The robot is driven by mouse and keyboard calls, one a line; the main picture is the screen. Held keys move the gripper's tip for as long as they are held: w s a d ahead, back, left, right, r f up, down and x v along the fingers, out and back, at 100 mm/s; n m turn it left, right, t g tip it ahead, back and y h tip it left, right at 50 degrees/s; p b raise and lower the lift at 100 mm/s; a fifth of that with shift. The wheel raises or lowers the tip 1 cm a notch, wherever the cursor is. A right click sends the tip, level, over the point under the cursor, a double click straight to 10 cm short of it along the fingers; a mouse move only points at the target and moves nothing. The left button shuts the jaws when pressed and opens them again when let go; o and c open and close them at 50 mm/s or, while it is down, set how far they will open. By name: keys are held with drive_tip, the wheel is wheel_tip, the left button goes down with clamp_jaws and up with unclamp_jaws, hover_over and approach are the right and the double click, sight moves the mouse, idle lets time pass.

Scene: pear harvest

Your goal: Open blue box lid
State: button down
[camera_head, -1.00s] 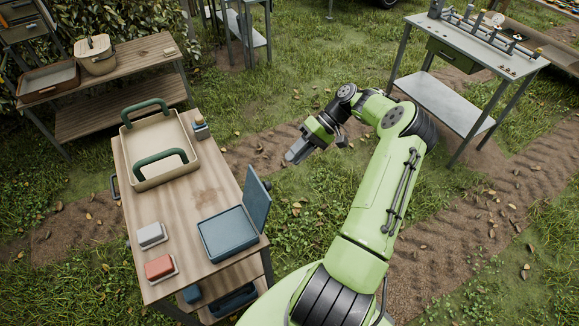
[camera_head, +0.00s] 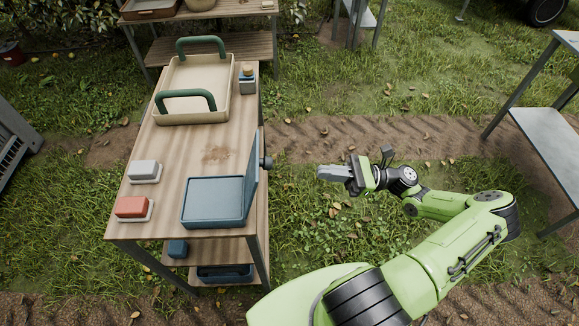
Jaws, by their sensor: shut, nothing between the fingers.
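The blue box (camera_head: 214,203) sits at the near right corner of the wooden table. Its lid (camera_head: 252,182) stands upright along the box's right side, so the box is open and its flat blue inside shows. A dark round knob (camera_head: 266,162) sticks out from the lid's outer face. My gripper (camera_head: 322,172) is shut and empty, in the air to the right of the table. It points left toward the lid and is clearly apart from it.
A metal table (camera_head: 550,140) stands at the right. Grass and soil lie between.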

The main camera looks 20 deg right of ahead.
sight(272, 162)
drive_tip(key=x, duration=1)
drive_tip(key=shift+w+a, duration=0.2)
drive_tip(key=shift+a, duration=0.05)
drive_tip(key=shift+r, duration=0.1)
drive_tip(key=a+r+h+p, duration=0.1)
drive_tip(key=p, duration=0.2)
drive_tip(key=w+a+r+h+p, duration=0.1)
drive_tip(key=p, duration=0.3)
drive_tip(key=shift+a+r+g+h, duration=0.1)
drive_tip(key=shift+a+g+h, duration=0.2)
drive_tip(key=shift+a+g, duration=0.1)
drive_tip(key=shift+s+d, duration=0.1)
